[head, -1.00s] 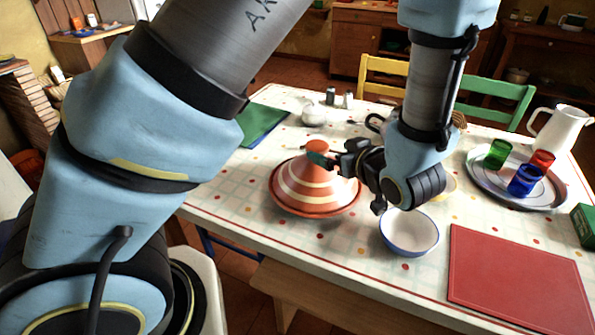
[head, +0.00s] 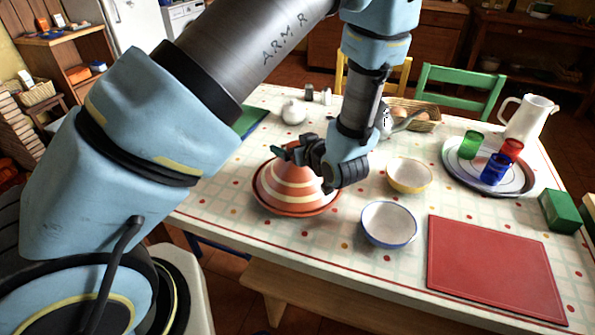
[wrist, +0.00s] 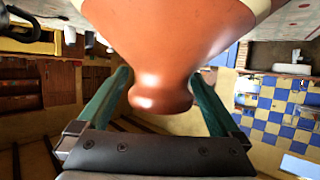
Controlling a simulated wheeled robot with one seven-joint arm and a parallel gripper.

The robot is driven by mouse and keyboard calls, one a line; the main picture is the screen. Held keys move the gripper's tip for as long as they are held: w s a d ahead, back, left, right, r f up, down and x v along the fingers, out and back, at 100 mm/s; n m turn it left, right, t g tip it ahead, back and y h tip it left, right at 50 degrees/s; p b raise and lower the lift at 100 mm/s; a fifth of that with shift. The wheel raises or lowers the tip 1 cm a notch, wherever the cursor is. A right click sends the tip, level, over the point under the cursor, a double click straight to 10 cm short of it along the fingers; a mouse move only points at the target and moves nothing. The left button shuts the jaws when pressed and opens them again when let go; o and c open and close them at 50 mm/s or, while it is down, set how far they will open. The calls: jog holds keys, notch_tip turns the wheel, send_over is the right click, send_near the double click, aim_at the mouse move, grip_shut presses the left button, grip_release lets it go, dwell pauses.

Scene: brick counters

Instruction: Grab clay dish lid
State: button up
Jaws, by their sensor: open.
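The clay dish lid (head: 292,190) is an orange-brown cone with cream bands, resting on its dish on the table in the head view. In the wrist view the lid's knob and neck (wrist: 160,85) fill the top middle. My gripper (head: 283,151) is at the top of the lid and hides the knob in the head view. In the wrist view its two green fingers (wrist: 160,103) stand apart, one on each side of the knob, with gaps showing. The gripper is open.
A white bowl with a blue rim (head: 389,224) and a yellow bowl (head: 408,176) stand right of the lid. A red board (head: 495,268) lies at front right. A tray (head: 520,183) holds coloured cups.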

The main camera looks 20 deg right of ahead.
grip_shut()
dwell(0.8)
